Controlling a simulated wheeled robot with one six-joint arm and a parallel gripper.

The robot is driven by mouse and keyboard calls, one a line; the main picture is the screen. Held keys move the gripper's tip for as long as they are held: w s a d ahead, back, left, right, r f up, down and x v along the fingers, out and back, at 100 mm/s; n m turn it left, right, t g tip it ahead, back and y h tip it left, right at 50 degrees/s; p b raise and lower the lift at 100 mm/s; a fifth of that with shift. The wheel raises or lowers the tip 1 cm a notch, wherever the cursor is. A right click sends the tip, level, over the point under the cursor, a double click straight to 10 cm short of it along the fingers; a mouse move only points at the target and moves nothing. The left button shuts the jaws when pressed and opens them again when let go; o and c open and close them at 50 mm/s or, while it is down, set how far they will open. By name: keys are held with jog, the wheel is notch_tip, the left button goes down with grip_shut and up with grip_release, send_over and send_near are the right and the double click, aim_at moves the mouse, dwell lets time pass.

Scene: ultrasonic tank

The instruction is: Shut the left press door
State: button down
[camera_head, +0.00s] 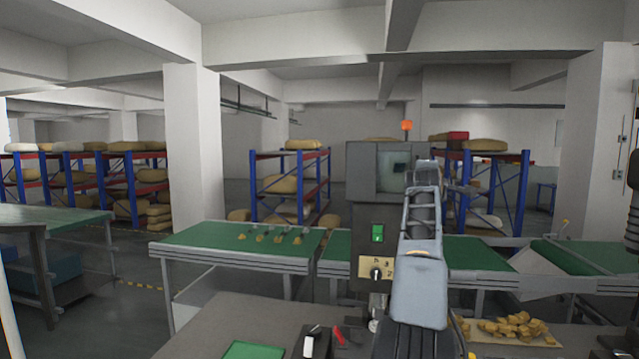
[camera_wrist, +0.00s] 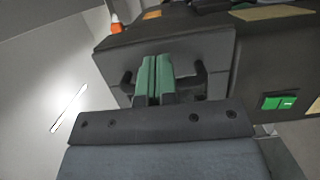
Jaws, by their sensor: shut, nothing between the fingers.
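A grey panel (camera_head: 361,168) is at the left of that opening; I cannot tell how far the door stands open. In the wrist view a grey panel of the press (camera_wrist: 215,50) is close ahead of my gripper (camera_wrist: 155,62). The green-padded fingers are shut together and empty. Dark curved parts show on both sides of them; I cannot tell whether these are a handle. Contact is unclear. In the head view my arm hides the fingers and the press's right side.
A green switch (camera_head: 377,233) is on the press front, with a knob plate (camera_head: 376,270) below. An orange lamp (camera_head: 407,125) is above it. Green-topped conveyors (camera_head: 210,238) run on both sides. Yellowish pieces (camera_head: 515,326) lie at lower right. A grey worktop (camera_head: 225,315) is at front left.

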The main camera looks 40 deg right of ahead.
jog(key=s+a+b, duration=0.1)
jog(key=s+b, duration=0.4)
jog(key=s, duration=0.8)
jog(key=shift+a, duration=0.35)
jog(key=shift+r, duration=0.1)
